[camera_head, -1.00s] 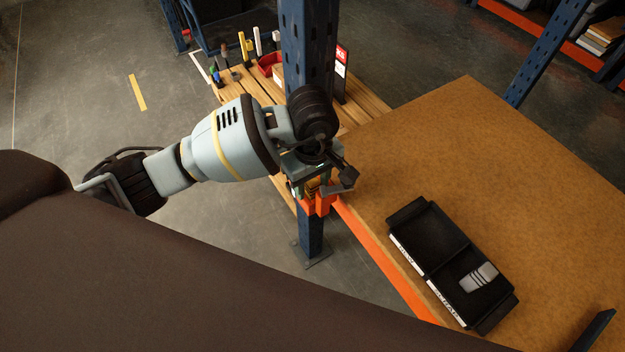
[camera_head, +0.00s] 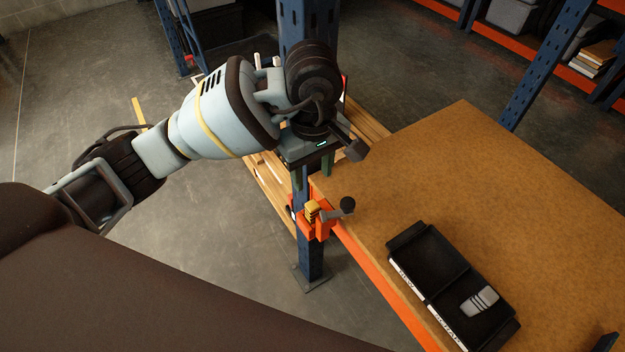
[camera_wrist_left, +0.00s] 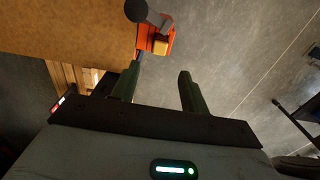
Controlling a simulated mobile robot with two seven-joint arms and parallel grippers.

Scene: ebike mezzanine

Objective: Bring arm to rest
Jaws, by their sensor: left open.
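My left gripper (camera_head: 310,172) hangs above the orange clamp fixture (camera_head: 322,229) at the near-left edge of the brown workbench. In the left wrist view its two green fingers are apart with nothing between them (camera_wrist_left: 159,75). The clamp, with a dark ball-ended lever (camera_head: 347,205) and a yellow block (camera_head: 312,208) in it, is beyond the fingertips; the block also shows in the left wrist view (camera_wrist_left: 160,47). The gripper and clamp look apart. My left arm reaches in from the left, bent at the wrist. My right gripper is not in view.
The workbench (camera_head: 440,170) holds a black two-compartment tray (camera_head: 432,268) with a grey striped piece (camera_head: 479,301) in its near compartment. A blue upright post (camera_head: 303,25) stands close behind my left wrist. A wooden pallet table (camera_head: 270,180) lies beyond. Bench middle is clear.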

